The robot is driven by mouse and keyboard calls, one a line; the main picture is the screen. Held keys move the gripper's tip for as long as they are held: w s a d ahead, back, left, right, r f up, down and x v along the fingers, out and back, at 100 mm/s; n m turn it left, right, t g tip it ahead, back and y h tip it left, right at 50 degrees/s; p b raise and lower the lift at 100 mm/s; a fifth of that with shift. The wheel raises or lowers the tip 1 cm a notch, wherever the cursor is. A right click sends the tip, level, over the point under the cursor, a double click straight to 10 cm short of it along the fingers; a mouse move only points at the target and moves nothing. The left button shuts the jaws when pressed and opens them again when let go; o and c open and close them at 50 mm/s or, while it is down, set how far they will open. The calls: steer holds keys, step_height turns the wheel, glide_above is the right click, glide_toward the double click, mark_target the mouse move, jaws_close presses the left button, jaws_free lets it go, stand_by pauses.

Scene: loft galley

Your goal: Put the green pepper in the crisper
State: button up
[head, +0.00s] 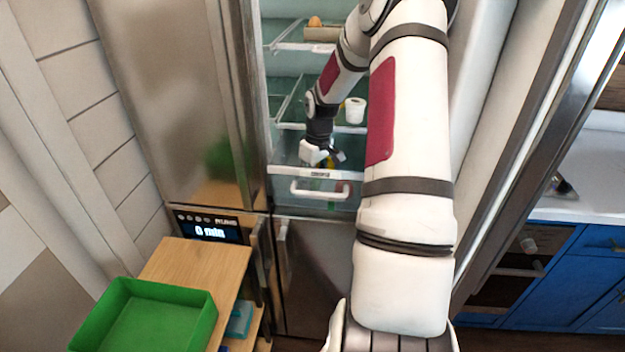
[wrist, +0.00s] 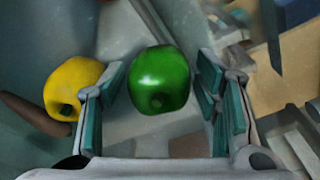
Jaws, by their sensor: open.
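The green pepper (wrist: 160,79) lies between the two fingers of my gripper (wrist: 161,85) in the wrist view, with a small gap visible on its left side. The fingers are apart and do not visibly grip it. A yellow pepper (wrist: 70,86) lies just left of the left finger. In the head view my gripper (head: 324,154) is inside the open fridge, low over the crisper (head: 319,174), a clear drawer with a white front rim and handle. The green pepper cannot be made out clearly in the head view.
A brown, long item (wrist: 32,114) lies left in the wrist view. Fridge shelves above my gripper hold a white tub (head: 355,110) and an orange-brown item (head: 315,22). A green bin (head: 148,316) stands on a wooden cart (head: 196,272) at lower left.

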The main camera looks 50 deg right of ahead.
step_height(320, 180, up, 12)
steer(key=s, duration=0.1)
steer(key=shift+s+b, duration=0.2)
steer(key=shift+b, duration=0.15)
stand_by(0.4)
steer(key=s+a+r+t+h, duration=0.1)
steer(key=a+r, duration=0.5)
steer(key=a, duration=0.4)
steer(key=s+a+r+h, duration=0.1)
steer(key=a+r, duration=0.6)
steer(key=a, duration=0.2)
steer(key=s+a+r+t+y, duration=0.2)
steer(key=s+a+t, duration=0.1)
steer(key=s+a, duration=1.2)
steer(key=shift+a, duration=0.85)
